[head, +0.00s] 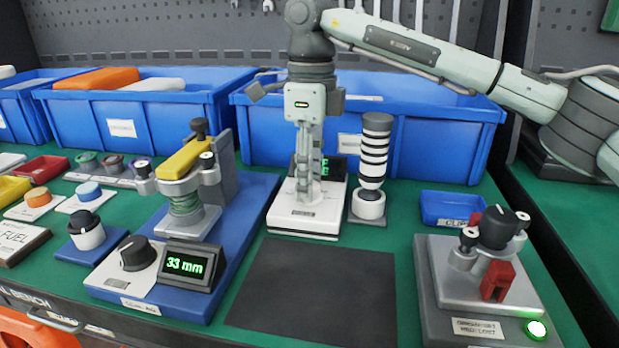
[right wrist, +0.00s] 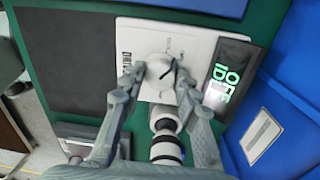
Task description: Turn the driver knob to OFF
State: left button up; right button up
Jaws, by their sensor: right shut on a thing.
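The white driver unit (head: 302,222) stands in front of the large blue bin, with a dark display (head: 326,168) showing green text partly behind my gripper. My right gripper (head: 307,193) reaches straight down onto the unit and hides its knob in the head view. In the right wrist view, the pale round knob (right wrist: 160,70) with a dark pointer line sits between the two fingertips (right wrist: 158,84), which are shut on it. The unit's display (right wrist: 228,77) there shows green letters, partly covered by glare or too blurred to read fully. My left gripper is not in view.
A black-and-white striped cylinder (head: 373,150) stands close right of the driver unit. The blue tester (head: 232,240) with a 33 mm display (head: 188,264) is to the left. A dark mat (head: 315,290) lies clear in front. A grey fixture (head: 440,285) stands at right.

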jog(key=shift+m, duration=1)
jog(key=o, duration=1.2)
jog(key=shift+c, duration=0.2)
notch_tip(320, 180, up, 12)
jog(key=shift+w+d, duration=0.15)
jog(key=shift+w, duration=0.1)
